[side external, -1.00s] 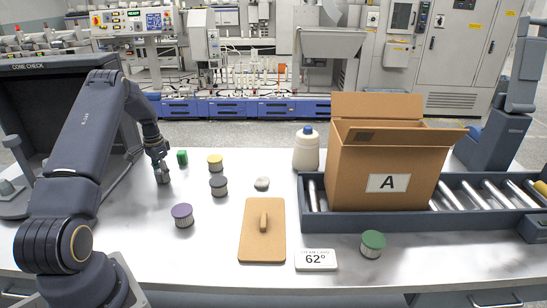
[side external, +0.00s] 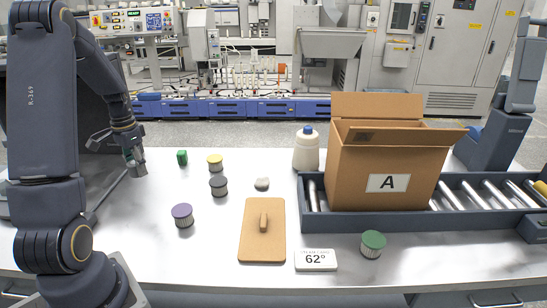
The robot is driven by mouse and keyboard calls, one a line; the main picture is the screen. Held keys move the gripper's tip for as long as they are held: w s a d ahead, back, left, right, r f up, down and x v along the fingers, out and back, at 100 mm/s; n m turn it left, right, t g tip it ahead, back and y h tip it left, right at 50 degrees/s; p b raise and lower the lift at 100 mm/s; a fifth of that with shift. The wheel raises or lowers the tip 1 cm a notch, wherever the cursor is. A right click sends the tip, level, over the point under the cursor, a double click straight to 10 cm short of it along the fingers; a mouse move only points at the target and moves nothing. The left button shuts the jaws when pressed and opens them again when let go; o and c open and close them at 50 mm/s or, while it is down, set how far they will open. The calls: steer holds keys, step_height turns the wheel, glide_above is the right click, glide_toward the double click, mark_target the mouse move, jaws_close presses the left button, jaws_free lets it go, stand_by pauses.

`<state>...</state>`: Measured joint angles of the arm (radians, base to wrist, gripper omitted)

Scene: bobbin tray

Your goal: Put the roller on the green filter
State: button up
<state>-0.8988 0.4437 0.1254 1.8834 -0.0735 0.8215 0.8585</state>
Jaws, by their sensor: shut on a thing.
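The green filter (side external: 372,244) is a short pleated cylinder with a green top. It stands upright at the front right of the table, right of the 62° sign. My gripper (side external: 137,167) is at the left of the table, raised above the surface and pointing down. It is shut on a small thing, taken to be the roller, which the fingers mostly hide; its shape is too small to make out. My gripper is far from the green filter.

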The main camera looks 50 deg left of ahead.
steer(key=shift+d+n, duration=0.15)
steer(key=shift+n, duration=0.75)
steer(key=n, duration=0.5)
steer(key=shift+w+r, duration=0.1)
steer(key=shift+r, duration=0.25)
steer(key=w+d+r+n, duration=0.2)
steer(key=w+d+n, duration=0.5)
steer(key=w+d, duration=0.4)
steer(key=w+d+r+n, duration=0.2)
steer(key=w+d+n, duration=0.5)
steer(key=w+d, duration=0.35)
steer(key=d+m, duration=0.4)
steer(key=d, duration=2.7)
glide_above(373, 238)
steer(key=s, duration=0.1)
steer(key=f, duration=0.8)
steer(key=shift+s+a, duration=0.2)
steer(key=shift+w+d+f, duration=0.2)
steer(key=shift+w+f, duration=0.5)
steer(key=shift+f, duration=1.5)
